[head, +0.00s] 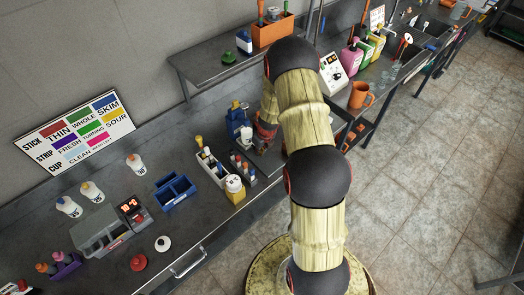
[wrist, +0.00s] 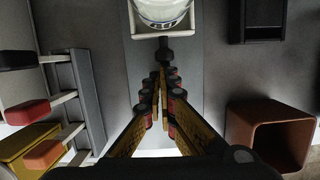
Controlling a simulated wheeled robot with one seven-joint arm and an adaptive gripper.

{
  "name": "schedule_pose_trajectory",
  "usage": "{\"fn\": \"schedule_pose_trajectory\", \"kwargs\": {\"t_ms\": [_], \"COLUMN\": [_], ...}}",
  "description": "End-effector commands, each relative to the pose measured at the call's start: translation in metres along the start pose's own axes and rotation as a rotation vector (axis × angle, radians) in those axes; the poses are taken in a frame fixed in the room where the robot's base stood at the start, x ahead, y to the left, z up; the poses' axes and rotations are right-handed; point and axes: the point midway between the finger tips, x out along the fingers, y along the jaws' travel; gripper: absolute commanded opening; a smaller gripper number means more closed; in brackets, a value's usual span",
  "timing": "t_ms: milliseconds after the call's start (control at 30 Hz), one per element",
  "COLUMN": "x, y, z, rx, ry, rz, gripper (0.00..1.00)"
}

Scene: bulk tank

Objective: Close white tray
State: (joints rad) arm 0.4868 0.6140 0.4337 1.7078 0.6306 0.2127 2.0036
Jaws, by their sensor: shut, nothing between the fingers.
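The white tray (wrist: 134,37) shows at the top middle of the wrist view. It holds a white round container (wrist: 164,12) with dark blue lettering, and its far part is cut off by the frame edge. My gripper (wrist: 163,60) is shut and empty, with its tips pointing at the tray's near edge; I cannot tell whether they touch. In the head view a blue device (head: 235,115) stands on the bench with a small white container (head: 246,132) at its front. My gripper is mostly hidden there beside it, behind my arm.
In the wrist view a brown open box (wrist: 236,125) lies right and a black box (wrist: 257,35) upper right.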

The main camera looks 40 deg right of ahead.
Motion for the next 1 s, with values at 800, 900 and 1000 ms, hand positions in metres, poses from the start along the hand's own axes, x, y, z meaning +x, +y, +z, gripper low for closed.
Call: {"fn": "schedule_pose_trajectory", "kwargs": {"t_ms": [800, 900, 1000], "x": [-0.064, -0.084, -0.099], "y": [-0.001, -0.001, -0.001], "z": [0.002, 0.002, 0.001], "rx": [0.000, 0.001, 0.001], "ry": [-0.006, -0.005, -0.004], "rz": [-0.003, -0.002, -0.002], "gripper": [0.00, 0.00, 0.00]}}
